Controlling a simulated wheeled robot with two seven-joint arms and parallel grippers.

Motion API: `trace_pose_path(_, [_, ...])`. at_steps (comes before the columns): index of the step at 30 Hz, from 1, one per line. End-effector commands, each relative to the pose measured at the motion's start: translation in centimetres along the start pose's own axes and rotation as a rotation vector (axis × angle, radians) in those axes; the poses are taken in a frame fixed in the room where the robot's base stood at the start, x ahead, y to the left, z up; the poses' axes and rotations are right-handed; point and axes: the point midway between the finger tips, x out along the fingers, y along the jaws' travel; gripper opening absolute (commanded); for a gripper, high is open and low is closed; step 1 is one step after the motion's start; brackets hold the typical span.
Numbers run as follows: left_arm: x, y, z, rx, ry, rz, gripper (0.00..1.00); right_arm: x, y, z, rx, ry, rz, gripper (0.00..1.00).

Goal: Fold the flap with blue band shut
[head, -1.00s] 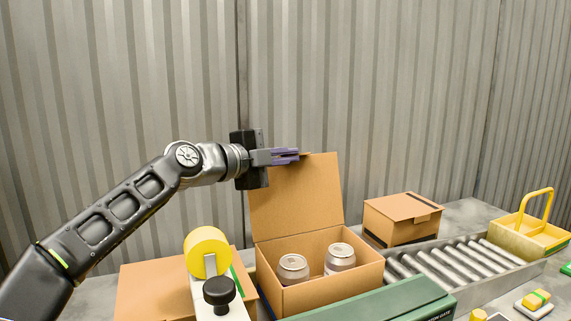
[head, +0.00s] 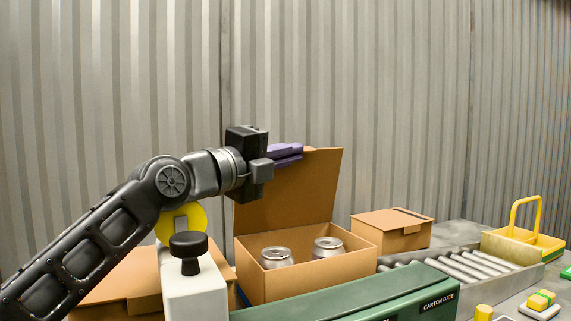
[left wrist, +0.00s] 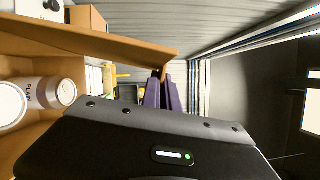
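The open carton (head: 330,268) stands in front of me with two silver cans (head: 277,257) (head: 327,246) inside. Its large brown flap (head: 290,195) stands nearly upright at the back; I see no blue band on the face toward me. My left gripper (head: 287,152) is at the flap's upper left edge, its purple fingers close together. In the left wrist view the fingers (left wrist: 163,94) are beside the end of the flap (left wrist: 120,44), and a can (left wrist: 58,92) shows in the carton. I cannot tell whether they touch the flap. My right gripper is out of view.
A green carton gate (head: 350,298) runs along the carton's front. A black knob (head: 188,243) on a white post stands at front left, near another carton (head: 115,285). A closed carton (head: 392,232), rollers (head: 470,263) and a yellow-handled tray (head: 527,240) are to the right.

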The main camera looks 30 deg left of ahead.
Motion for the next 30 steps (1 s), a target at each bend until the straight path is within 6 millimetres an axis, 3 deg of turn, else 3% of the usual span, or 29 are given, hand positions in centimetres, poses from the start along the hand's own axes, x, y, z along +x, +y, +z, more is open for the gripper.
trace_pose_path(10, [-0.01,0.06,-0.05,0.004,0.0,0.0,0.0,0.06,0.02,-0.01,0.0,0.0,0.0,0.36])
trace_pose_path(19, [-0.01,0.03,-0.06,0.004,0.0,-0.001,0.26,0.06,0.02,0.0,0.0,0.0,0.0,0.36])
trace_pose_path(30, [-0.65,0.06,-0.04,0.002,0.001,-0.002,0.26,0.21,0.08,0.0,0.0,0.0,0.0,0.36])
